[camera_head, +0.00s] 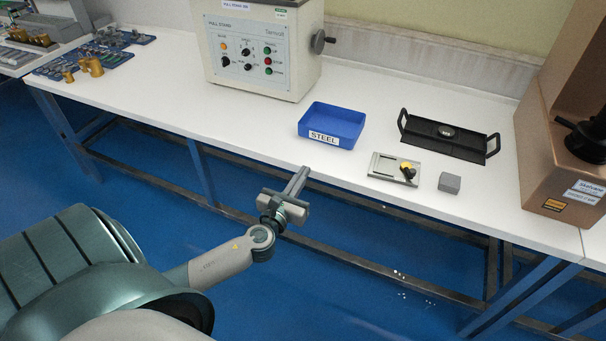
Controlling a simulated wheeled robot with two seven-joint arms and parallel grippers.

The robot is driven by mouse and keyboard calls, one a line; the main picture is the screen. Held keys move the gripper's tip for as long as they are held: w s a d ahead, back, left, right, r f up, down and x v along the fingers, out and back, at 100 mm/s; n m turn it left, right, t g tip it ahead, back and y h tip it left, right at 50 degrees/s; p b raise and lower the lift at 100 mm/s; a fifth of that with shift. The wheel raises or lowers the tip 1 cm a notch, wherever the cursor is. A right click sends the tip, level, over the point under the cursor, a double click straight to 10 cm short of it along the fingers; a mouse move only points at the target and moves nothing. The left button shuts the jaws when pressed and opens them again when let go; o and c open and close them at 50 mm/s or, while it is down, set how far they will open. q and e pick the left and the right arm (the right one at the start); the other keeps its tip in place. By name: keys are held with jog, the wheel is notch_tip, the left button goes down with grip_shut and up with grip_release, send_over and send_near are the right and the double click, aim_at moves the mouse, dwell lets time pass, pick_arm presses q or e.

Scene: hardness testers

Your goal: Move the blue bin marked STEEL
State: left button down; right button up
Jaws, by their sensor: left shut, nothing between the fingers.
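The blue bin marked STEEL (345,117) sits upright on the white workbench, right of centre, with its white label on the near wall. It looks empty. My left gripper (302,172) is shut and empty, at the bench's front edge, nearer to me than the bin and a little to its left. It is apart from the bin. My right gripper does not show.
A beige tester (264,50) stands behind and left of the bin. The bench left of the bin is clear.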

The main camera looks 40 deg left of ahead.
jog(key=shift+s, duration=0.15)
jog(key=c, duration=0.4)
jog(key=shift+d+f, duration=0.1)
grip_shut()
pick_arm(q)
jog(key=s+d+f+n+g+h, duration=0.1)
jog(key=s+d+f+n+g, duration=0.2)
jog(key=f, duration=0.6)
jog(key=s+d+f+n+g+h, duration=0.1)
jog(key=s+d+f+n, duration=0.15)
jog(key=f+n, duration=0.45)
jog(key=s+d+f+n+g+h, duration=0.1)
jog(key=s+d+f+n+g, duration=0.15)
jog(key=f, duration=0.85)
jog(key=s+d+f+n+g+h, duration=0.3)
jog(key=s+d+f+n, duration=1.4)
jog(key=s, duration=0.3)
jog(key=shift+s+f+n, duration=0.3)
jog(key=shift+f+n, duration=0.35)
jog(key=shift+n, duration=0.1)
jog(key=shift+d, duration=0.1)
